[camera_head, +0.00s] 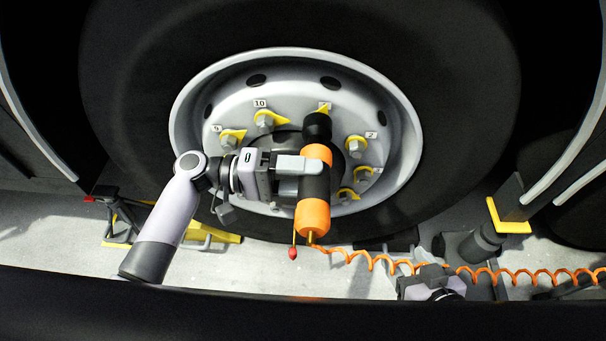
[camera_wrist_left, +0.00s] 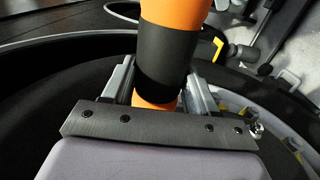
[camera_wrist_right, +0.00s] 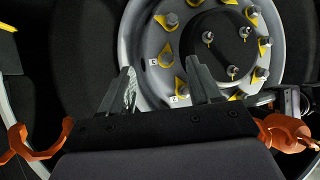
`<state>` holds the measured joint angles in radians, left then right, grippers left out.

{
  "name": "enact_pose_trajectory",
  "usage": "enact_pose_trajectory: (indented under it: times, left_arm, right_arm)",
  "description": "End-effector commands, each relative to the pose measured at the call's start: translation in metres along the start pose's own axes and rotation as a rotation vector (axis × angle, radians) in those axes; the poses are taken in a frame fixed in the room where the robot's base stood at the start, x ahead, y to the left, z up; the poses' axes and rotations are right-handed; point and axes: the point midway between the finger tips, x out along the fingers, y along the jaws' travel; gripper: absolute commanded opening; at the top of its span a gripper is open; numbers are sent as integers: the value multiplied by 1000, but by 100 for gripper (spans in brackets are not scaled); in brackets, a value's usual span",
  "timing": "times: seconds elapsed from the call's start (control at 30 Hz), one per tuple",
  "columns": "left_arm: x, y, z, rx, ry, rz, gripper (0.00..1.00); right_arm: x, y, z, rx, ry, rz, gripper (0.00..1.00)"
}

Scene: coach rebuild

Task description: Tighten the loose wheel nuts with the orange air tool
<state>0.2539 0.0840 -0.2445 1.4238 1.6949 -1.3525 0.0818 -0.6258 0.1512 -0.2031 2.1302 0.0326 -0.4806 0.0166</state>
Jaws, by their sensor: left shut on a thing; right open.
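The orange air tool (camera_head: 313,215), orange with black bands, is held upright in my left gripper (camera_head: 308,176), which is shut around its middle. Its black socket end (camera_head: 317,125) overlaps the upper wheel nut with a yellow pointer (camera_head: 324,106); I cannot tell whether it is seated. The tool's body fills the top of the left wrist view (camera_wrist_left: 168,50). The wheel (camera_head: 190,95) has nuts with yellow pointers, such as at tag 10 (camera_head: 265,121), tag 9 (camera_head: 229,141) and tag 2 (camera_head: 356,146). My right gripper (camera_head: 432,272) is open and empty, low at the right; its fingers show in the right wrist view (camera_wrist_right: 160,75).
A coiled orange hose (camera_head: 390,265) runs from the tool to the right, passing by my right gripper. A red ball (camera_head: 292,253) hangs below the tool. Yellow-and-black blocks (camera_head: 510,226) stand at the right, and a yellow piece (camera_head: 205,236) lies at the lower left.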

Motion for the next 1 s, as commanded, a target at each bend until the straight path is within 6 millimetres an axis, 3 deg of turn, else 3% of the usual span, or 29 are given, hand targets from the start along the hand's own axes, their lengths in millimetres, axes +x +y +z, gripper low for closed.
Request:
enact_pose_trajectory:
  times: [0.03, 0.33, 1.0]
  left_arm:
    - [-1, 4, -5, 19, 11, 15, 0]
    - [-1, 4, 0, 16, 11, 15, 0]
    - [0, 4, 42, 5, 2, 9, 0]
  right_arm:
    - [7, 2, 31, -13, -56, 5, 63]
    - [5, 3, 28, -14, -57, 6, 63]
    - [-9, 2, 7, -10, -64, 6, 63]
